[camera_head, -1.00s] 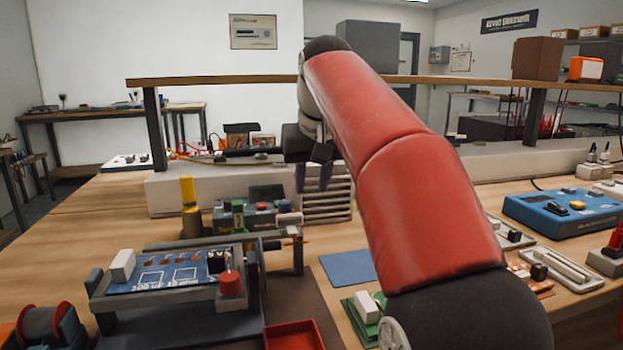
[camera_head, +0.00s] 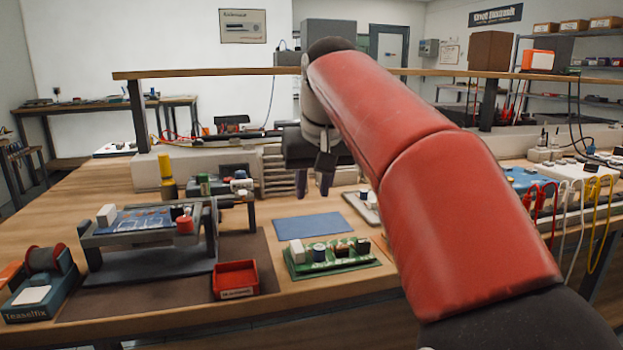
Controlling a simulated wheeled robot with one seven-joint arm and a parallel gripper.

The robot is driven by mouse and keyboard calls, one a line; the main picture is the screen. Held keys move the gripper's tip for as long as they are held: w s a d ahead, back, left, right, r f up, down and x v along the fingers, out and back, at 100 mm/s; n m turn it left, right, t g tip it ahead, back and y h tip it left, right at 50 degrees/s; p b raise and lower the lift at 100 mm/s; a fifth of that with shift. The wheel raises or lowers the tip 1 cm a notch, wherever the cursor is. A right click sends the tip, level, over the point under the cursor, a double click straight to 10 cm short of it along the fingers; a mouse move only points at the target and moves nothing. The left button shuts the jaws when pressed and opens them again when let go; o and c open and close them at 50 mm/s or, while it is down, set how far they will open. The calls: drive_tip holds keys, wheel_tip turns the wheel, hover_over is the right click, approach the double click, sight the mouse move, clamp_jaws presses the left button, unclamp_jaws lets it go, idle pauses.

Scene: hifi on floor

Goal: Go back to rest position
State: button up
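My red arm reaches up and away across the right half of the view. My gripper (camera_head: 313,187) hangs at its far end, pointing down above the back part of the workbench (camera_head: 300,222). Two dark fingers show with a gap between them. Nothing shows between the fingertips. The fingers are small and partly dark against the grey slatted block behind them.
A board holder with a blue board (camera_head: 140,220), a red tray (camera_head: 235,280), a green circuit board (camera_head: 330,258) and a blue mat (camera_head: 308,226) lie on the bench. A tape dispenser (camera_head: 40,285) stands at left. A raised shelf (camera_head: 200,73) spans the back. Cables hang at right.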

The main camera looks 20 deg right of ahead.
drive_tip(key=shift+s+d+f, duration=0.1)
drive_tip(key=shift+s, duration=0.3)
drive_tip(key=s+f+t, duration=0.1)
drive_tip(key=s+f, duration=2.1)
drive_tip(key=f, duration=0.1)
drive_tip(key=shift+a+f, duration=0.15)
drive_tip(key=shift+a, duration=0.05)
